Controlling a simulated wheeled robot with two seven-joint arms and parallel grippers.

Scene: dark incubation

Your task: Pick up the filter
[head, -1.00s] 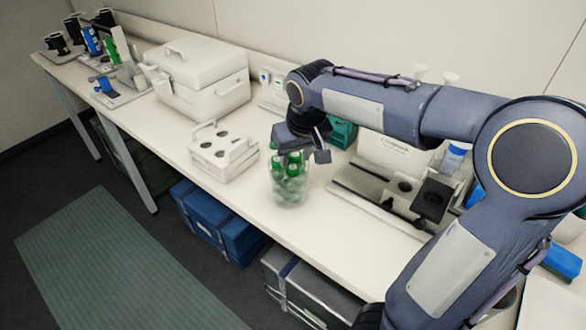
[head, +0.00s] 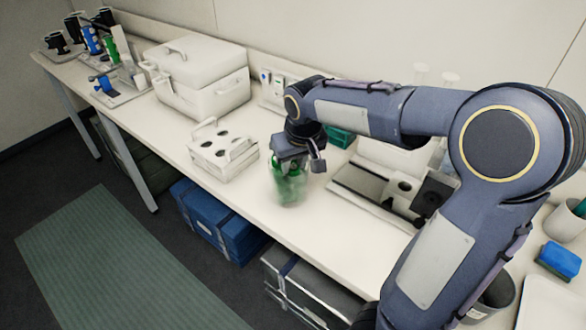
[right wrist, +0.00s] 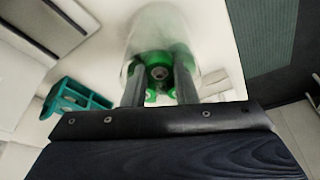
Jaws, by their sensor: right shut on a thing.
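A clear beaker (head: 291,196) stands on the bench with several green-capped filters in it; it looks blurred. It also shows in the right wrist view (right wrist: 160,18). My right gripper (head: 297,168) points down into the beaker's mouth. In the right wrist view my right gripper (right wrist: 160,88) has its two fingers on either side of one green filter (right wrist: 160,66) with a grey centre, and is shut on it. Other green caps sit around and below it. The fingers hide part of the filters. My left gripper is not in view.
A white rack with holes (head: 222,150) stands left of the beaker, and a white lidded box (head: 197,75) behind it. A device with a dark block (head: 433,193) stands to the right. A teal rack (right wrist: 75,98) is close by. The bench's front edge is near the beaker.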

